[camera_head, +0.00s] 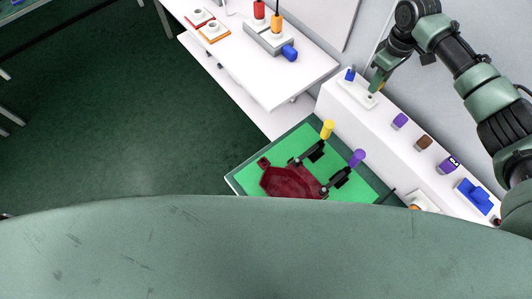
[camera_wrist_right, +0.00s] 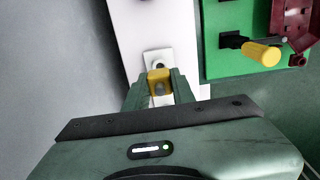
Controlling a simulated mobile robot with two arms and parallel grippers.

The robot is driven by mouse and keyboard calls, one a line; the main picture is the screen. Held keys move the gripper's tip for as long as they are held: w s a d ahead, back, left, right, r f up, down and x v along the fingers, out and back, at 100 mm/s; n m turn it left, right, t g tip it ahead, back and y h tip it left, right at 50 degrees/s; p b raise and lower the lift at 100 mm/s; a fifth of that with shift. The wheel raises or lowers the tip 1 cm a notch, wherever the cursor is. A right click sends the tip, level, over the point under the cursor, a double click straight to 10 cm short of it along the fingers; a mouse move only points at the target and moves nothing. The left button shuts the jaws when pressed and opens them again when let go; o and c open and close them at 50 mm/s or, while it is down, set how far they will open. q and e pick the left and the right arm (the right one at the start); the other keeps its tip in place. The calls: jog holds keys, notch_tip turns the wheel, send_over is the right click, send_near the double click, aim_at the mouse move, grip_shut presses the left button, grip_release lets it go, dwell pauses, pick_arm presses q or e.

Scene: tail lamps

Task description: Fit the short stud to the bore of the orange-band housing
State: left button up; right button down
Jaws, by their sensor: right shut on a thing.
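My right gripper (camera_head: 377,84) is over a small white tray (camera_head: 352,88) on the long white shelf. In the right wrist view the gripper (camera_wrist_right: 159,90) is shut on a yellow block (camera_wrist_right: 159,76) with a grey round part in its face; I cannot tell whether this is the short stud. The block is close to a white plate (camera_wrist_right: 152,54), contact unclear. A blue block (camera_head: 350,73) stands on the tray beside the gripper. A pale round housing (camera_head: 212,25) sits on an orange-edged plate (camera_head: 214,37) on the far white table. Its bore is too small to make out. My left gripper is not seen.
The white shelf also holds a purple block (camera_head: 400,120), a brown block (camera_head: 424,142) and a blue fixture (camera_head: 475,195). A green board (camera_head: 247,172) with a dark red part and yellow and purple handles lies beside it. A red-edged plate (camera_head: 195,20) is next to the orange one.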

jog(key=c, duration=1.8)
grip_release()
jog(key=shift+c, duration=0.2)
grip_shut()
jog(key=shift+a, duration=0.1)
